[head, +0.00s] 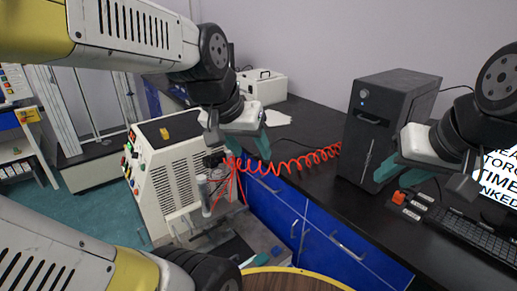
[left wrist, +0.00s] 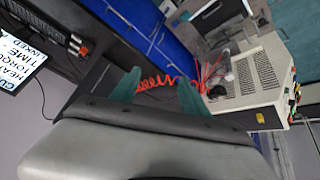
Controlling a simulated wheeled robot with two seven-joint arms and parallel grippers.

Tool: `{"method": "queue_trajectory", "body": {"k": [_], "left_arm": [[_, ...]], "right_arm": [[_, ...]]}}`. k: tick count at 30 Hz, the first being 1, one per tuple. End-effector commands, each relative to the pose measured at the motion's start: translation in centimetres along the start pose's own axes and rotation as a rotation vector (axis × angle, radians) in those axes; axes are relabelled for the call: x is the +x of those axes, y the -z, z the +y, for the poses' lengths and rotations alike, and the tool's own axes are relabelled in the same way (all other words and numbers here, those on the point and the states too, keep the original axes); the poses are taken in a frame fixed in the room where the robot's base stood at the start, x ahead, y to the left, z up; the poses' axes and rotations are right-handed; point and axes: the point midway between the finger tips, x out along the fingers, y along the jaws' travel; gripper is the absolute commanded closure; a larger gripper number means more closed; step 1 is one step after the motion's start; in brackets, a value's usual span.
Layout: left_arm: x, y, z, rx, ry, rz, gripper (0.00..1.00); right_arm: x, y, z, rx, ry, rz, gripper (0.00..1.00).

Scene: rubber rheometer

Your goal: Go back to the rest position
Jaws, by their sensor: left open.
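My left gripper (head: 238,143) hangs in the upper middle of the head view, above the machine and the blue cabinets. Its teal fingers are apart with nothing between them; the left wrist view shows this gap too (left wrist: 158,90). My right gripper (head: 424,172) is at the right of the head view, in front of the black tower and above the bench. Its fingers look spread and I see nothing held in them.
A beige machine (head: 172,180) stands below my left gripper, with a coiled red hose (head: 300,163) beside it. The dark bench (head: 300,125) holds a black tower (head: 385,120), a white box (head: 262,87), a red-orange button (head: 399,197), a keyboard (head: 480,235) and a monitor (head: 500,175). A round wooden edge (head: 290,270) shows at the bottom.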

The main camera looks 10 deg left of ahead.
Motion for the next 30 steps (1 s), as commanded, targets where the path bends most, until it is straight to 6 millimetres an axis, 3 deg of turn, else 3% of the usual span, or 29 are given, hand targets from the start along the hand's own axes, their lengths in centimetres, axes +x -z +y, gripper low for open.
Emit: {"method": "queue_trajectory", "body": {"k": [3, 7, 30], "left_arm": [[-1.7, -2.0, 0.7, -0.022, -0.016, 0.034, 0.47], [-2.4, -3.0, 1.0, -0.033, -0.023, 0.045, 0.47], [-2.5, -3.1, 1.1, -0.035, -0.024, 0.047, 0.47]], "right_arm": [[0.0, 0.0, 0.0, 0.000, 0.000, 0.000, 0.64], [0.0, 0.0, 0.0, 0.000, 0.000, 0.000, 0.64], [0.0, 0.0, 0.0, 0.000, 0.000, 0.000, 0.64]]}}
